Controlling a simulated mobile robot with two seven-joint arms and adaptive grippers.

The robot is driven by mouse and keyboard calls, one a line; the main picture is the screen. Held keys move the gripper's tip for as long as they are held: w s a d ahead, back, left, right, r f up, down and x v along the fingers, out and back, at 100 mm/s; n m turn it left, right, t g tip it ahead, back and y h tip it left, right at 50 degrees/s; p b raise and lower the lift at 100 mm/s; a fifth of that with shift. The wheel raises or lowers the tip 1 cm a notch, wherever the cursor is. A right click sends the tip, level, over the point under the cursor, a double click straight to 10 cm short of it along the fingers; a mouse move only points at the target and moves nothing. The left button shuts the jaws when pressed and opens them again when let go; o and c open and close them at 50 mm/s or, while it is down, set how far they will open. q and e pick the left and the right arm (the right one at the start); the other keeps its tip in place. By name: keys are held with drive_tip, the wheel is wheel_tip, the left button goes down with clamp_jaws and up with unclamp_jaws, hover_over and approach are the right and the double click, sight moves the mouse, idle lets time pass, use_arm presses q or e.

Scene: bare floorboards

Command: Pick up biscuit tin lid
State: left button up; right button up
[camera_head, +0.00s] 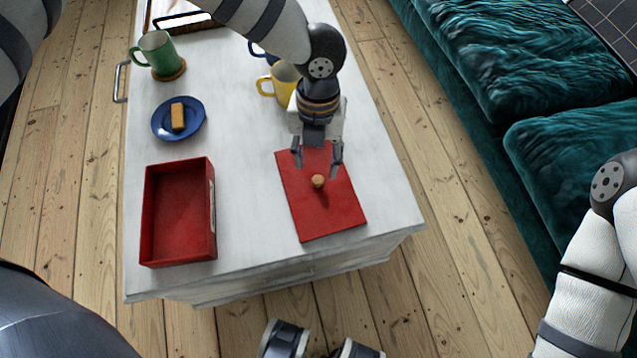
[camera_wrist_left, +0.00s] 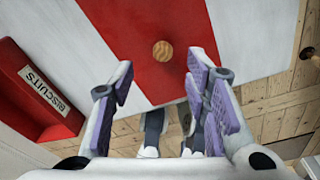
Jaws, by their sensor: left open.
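The biscuit tin lid (camera_head: 330,211) is a flat red panel with a small round wooden knob (camera_head: 318,181), lying on the white tabletop near its front right. It also shows in the wrist view as a red band (camera_wrist_left: 152,28) with the knob (camera_wrist_left: 162,50). My left gripper (camera_head: 317,162) is open above the far part of the lid, fingers pointing down, with nothing between them. In the wrist view the knob appears between and just beyond its purple-padded fingers (camera_wrist_left: 162,72). My right forearm shows at the right edge; its gripper is out of view.
The open, empty red tin (camera_head: 148,215), labelled BISCUITS in the wrist view (camera_wrist_left: 35,100), stands left of the lid. A blue plate (camera_head: 160,126) with a biscuit, a green mug (camera_head: 158,55) and a yellow mug (camera_head: 284,82) stand farther back. A teal sofa (camera_head: 540,140) is at right.

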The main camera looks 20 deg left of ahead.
sight(318, 180)
use_arm(q)
drive_tip(key=f, duration=0.6)
drive_tip(key=shift+s+d+b, duration=0.25)
drive_tip(key=shift+s+b, duration=0.1)
drive_tip(key=shift+b, duration=0.05)
drive_tip(key=shift+r, duration=0.15)
clamp_jaws()
